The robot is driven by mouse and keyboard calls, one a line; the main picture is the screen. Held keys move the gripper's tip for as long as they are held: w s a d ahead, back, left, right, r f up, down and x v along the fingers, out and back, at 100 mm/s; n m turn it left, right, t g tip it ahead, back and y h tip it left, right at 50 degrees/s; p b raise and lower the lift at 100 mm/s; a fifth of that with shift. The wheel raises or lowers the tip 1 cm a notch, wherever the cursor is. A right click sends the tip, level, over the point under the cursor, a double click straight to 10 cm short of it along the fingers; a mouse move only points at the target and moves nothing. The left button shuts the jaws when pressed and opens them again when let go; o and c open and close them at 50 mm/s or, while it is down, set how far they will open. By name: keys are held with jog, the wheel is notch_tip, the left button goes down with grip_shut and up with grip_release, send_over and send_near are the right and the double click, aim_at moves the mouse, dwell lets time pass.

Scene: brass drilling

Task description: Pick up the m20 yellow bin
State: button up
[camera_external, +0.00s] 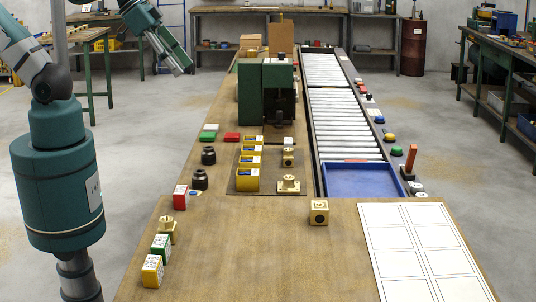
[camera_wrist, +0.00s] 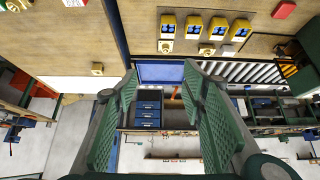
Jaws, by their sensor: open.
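Several yellow bins with blue contents stand in a row on a brown mat (camera_external: 264,187) in the external view. The front yellow bin (camera_external: 247,181) is nearest the camera, and others run back behind it. In the wrist view a row of yellow bins shows at the top, from the left yellow bin (camera_wrist: 168,28) to the right yellow bin (camera_wrist: 241,30). I cannot read which one is m20. My gripper (camera_wrist: 160,75) is open and empty in the wrist view, with its green fingers apart and clear of the bins.
A green machine (camera_external: 264,92) stands behind the bins. Brass parts (camera_external: 289,184) stand right of them, dark round parts (camera_external: 200,179) left. A blue tray (camera_external: 361,180) ends the roller conveyor (camera_external: 345,124). A white gridded sheet (camera_external: 425,255) lies front right.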

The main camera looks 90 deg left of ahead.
dwell(0.3)
jog(key=o, duration=0.6)
jog(key=w+a+f+n+g+b, duration=0.2)
jog(key=w+a+f+n, duration=0.3)
jog(key=w+a, duration=0.25)
jog(key=w+a+f+n+g+b, duration=0.1)
jog(key=w+a+f+n+g, duration=0.1)
jog(key=w+a+f+n, duration=0.4)
jog(key=shift+w+a+f+n+g+b, duration=0.5)
jog(key=shift+w+a+f+n, duration=0.6)
jog(key=shift+a+f, duration=2)
jog(key=shift+w+a+f+n+g+b, duration=0.45)
jog(key=shift+w+a+f+n, duration=0.7)
jog(key=shift+a+f, duration=1.9)
jog(key=shift+w+a+f+n+g+b, duration=0.35)
jog(key=shift+w+a+f+n+g, duration=0.55)
jog(key=shift+a+f, duration=2.15)
